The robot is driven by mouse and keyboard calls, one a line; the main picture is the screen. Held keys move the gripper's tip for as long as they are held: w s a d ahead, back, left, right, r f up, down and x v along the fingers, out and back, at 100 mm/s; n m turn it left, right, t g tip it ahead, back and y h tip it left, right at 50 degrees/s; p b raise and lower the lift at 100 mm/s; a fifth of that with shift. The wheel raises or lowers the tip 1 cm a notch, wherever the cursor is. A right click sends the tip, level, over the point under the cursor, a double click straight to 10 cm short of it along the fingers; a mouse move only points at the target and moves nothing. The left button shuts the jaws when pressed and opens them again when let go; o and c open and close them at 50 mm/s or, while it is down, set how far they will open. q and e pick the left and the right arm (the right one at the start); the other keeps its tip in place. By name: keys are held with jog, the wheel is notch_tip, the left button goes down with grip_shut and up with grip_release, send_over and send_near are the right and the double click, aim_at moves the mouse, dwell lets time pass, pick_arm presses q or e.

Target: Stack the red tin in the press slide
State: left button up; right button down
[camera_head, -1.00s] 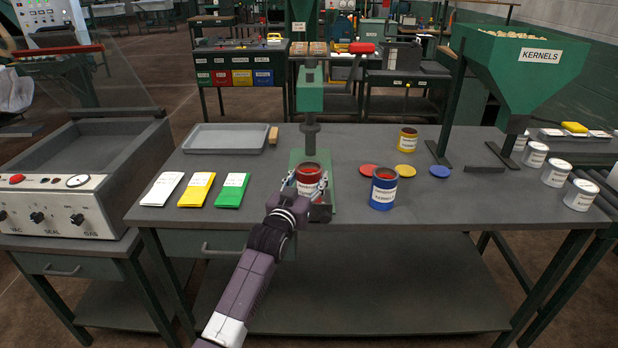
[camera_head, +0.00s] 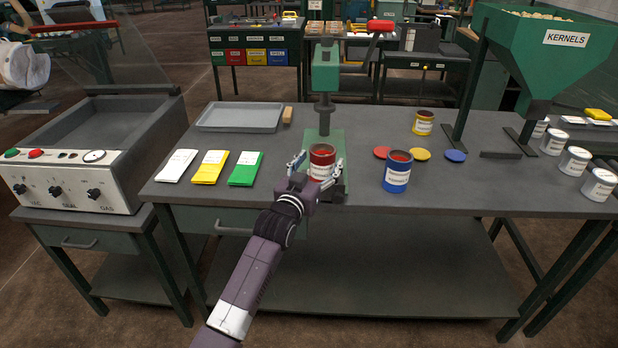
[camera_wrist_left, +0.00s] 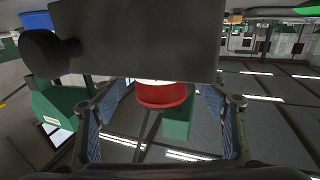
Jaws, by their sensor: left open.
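The red tin (camera_head: 321,161) stands upright at the front of the green press (camera_head: 325,72), below its ram; it has a white label and an open top. The press slide under it is mostly hidden by the tin and my gripper. My left gripper (camera_head: 314,166) is open, with its fingers apart on either side of the tin. In the left wrist view the red tin (camera_wrist_left: 162,94) shows between the two spread fingers, with gaps on both sides. My right gripper is not in view.
A blue tin (camera_head: 397,172) stands right of the press, a yellow tin (camera_head: 423,123) behind it. Red, yellow and blue lids (camera_head: 455,156) lie nearby. White, yellow and green packets (camera_head: 246,169) and a grey tray (camera_head: 240,117) lie left. A kernel hopper (camera_head: 545,50) stands right.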

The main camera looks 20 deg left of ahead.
pick_arm(q)
jog(key=s, duration=0.9)
jog(key=shift+s+a, duration=0.2)
jog(key=shift+s, duration=0.05)
jog(key=s+d+f+g, duration=0.2)
jog(key=s+f, duration=0.3)
jog(key=f, duration=0.7)
jog(key=s+d+f+m+g, duration=0.1)
jog(key=s+f+g, duration=0.3)
jog(key=f, duration=0.9)
jog(key=s+d+f+g, duration=0.15)
jog(key=s+f, duration=0.35)
jog(key=f, duration=0.7)
jog(key=s+a+f+g, duration=0.1)
jog(key=s+f+g, duration=0.2)
jog(key=s+f, duration=0.95)
jog(key=s+a+f+g, duration=0.1)
jog(key=s+f, duration=0.4)
jog(key=s, duration=0.5)
jog(key=s+a+f+g, duration=0.1)
jog(key=s+f+g, duration=0.2)
jog(key=s, duration=0.8)
jog(key=s+a+f+m+g, duration=0.1)
jog(key=s+a+f+g, duration=0.1)
jog(key=s+f, duration=0.6)
jog(key=shift+s+y, duration=0.3)
jog(key=shift+s, duration=0.85)
